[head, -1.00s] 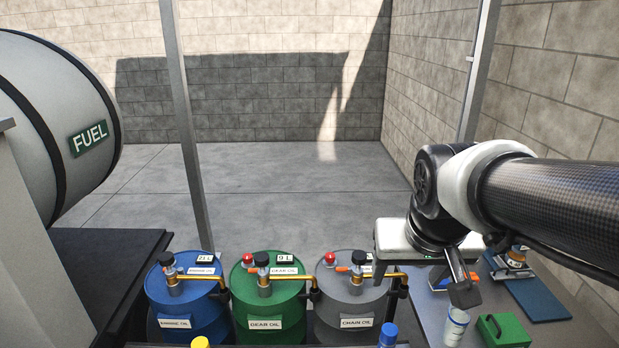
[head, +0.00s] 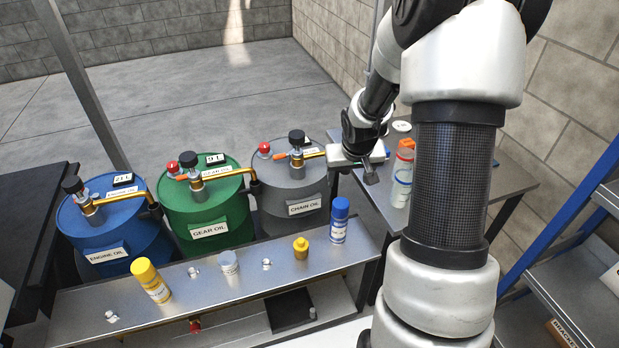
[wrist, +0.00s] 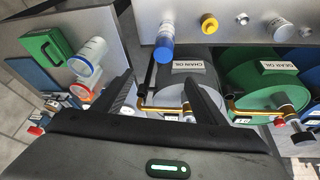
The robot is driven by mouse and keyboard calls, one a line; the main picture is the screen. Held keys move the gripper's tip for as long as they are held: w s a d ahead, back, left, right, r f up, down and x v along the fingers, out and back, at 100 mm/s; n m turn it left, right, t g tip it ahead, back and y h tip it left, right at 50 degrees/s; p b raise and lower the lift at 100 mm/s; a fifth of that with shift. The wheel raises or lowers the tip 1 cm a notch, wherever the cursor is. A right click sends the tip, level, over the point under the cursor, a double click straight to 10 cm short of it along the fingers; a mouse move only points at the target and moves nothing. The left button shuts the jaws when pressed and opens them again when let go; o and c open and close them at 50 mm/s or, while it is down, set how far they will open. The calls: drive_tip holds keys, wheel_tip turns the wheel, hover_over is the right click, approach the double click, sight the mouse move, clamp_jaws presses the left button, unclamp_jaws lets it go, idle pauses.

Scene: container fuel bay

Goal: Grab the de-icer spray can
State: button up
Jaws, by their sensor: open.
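A blue-capped spray can (head: 339,222) stands upright near the right end of the metal shelf; it also shows in the wrist view (wrist: 166,45). A yellow spray can (head: 150,281) leans at the left part of the same shelf. I cannot read which label says de-icer. My gripper (head: 368,172) is open and empty, above and behind the shelf near the grey drum. In the wrist view its two fingers (wrist: 160,84) are spread, with the blue-capped can beyond them and apart from them.
Blue (head: 112,228), green (head: 203,205) and grey (head: 290,197) oil drums with brass taps stand behind the shelf (head: 215,305). A small grey can (head: 229,263) and a small yellow item (head: 300,247) sit on it. An orange-topped bottle (head: 403,172) stands on the right table.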

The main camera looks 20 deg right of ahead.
sight(343, 206)
drive_tip(key=b+x, duration=0.1)
drive_tip(key=x, duration=0.5)
drive_tip(key=s+b+x, duration=0.1)
drive_tip(key=x, duration=0.5)
drive_tip(key=b+x, duration=0.2)
drive_tip(key=x, duration=0.5)
drive_tip(key=shift+s+a+f, duration=0.35)
drive_tip(key=shift+s, duration=0.05)
drive_tip(key=x, duration=0.2)
drive_tip(key=b+x, duration=0.1)
drive_tip(key=x, duration=0.3)
drive_tip(key=shift+a+f+b, duration=0.15)
drive_tip(key=shift+a+b, duration=0.2)
drive_tip(key=c, duration=1.3)
drive_tip(key=shift+w, duration=0.1)
drive_tip(key=shift+c, duration=0.9)
